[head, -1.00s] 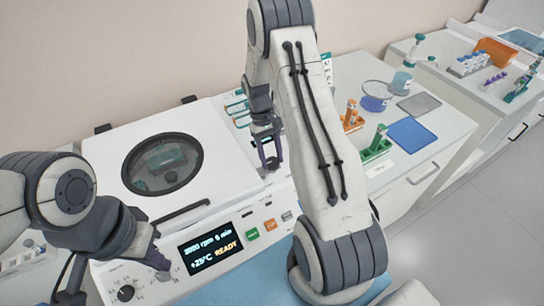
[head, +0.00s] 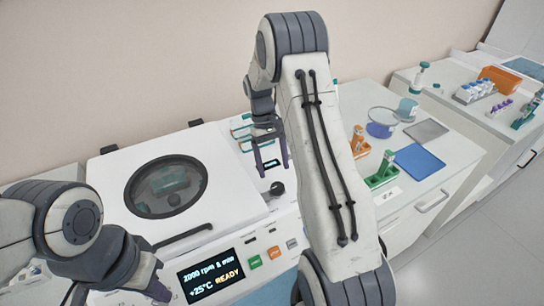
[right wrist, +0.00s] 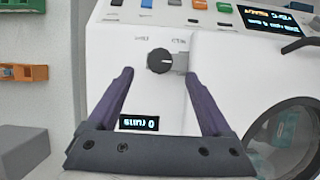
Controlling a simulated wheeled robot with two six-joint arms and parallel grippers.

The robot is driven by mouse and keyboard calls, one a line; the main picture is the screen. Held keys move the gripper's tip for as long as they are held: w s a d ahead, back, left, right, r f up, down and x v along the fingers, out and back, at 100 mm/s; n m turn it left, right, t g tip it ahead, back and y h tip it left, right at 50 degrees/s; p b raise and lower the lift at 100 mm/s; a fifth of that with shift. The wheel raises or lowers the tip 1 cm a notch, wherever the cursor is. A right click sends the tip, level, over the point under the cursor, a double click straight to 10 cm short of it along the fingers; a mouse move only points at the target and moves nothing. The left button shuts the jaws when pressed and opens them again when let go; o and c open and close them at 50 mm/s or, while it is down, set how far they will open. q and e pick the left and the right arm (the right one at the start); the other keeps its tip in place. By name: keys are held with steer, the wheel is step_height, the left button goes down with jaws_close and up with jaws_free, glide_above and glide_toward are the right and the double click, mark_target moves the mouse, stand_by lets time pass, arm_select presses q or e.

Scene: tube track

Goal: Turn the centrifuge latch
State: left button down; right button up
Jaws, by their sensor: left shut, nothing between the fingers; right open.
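The centrifuge (head: 245,208) is white, with a shut round-windowed lid (head: 167,187) in the head view. Its latch looks to be the dark round knob (head: 277,188) right of the lid, also seen in the right wrist view (right wrist: 160,61); there a pale mark on it points right, toward a grey block. My right gripper (head: 272,168) is open and empty, apart from the knob and above it. In the right wrist view its fingers (right wrist: 160,74) stand either side of the knob. My left gripper (head: 160,291) is shut and empty, low over the front panel.
The panel screen (head: 211,274) reads READY, with coloured buttons (head: 255,262) beside it. A lid handle (head: 183,236) runs along the front. Orange (head: 360,148) and green (head: 382,175) tube racks and a blue mat (head: 415,161) stand to the right, behind my right arm.

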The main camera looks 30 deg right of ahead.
steer(key=v, duration=0.4)
steer(key=shift+w+r+b, duration=0.1)
steer(key=shift+r+b, duration=0.15)
steer(key=shift+b, duration=0.05)
steer(key=s+a+r+n+t, duration=0.1)
steer(key=s+a+r+n, duration=0.3)
steer(key=a, duration=0.6)
steer(key=s+a+r+t, duration=0.25)
steer(key=s+a, duration=0.25)
steer(key=a, duration=0.5)
steer(key=s+a+n, duration=0.2)
steer(key=s+a, duration=0.1)
steer(key=s, duration=0.5)
steer(key=s+a+n, duration=0.2)
steer(key=s, duration=0.6)
steer(key=shift+s+a+t+y, duration=0.3)
steer(key=shift+s+a+t, duration=0.05)
steer(key=shift+a+t, duration=0.1)
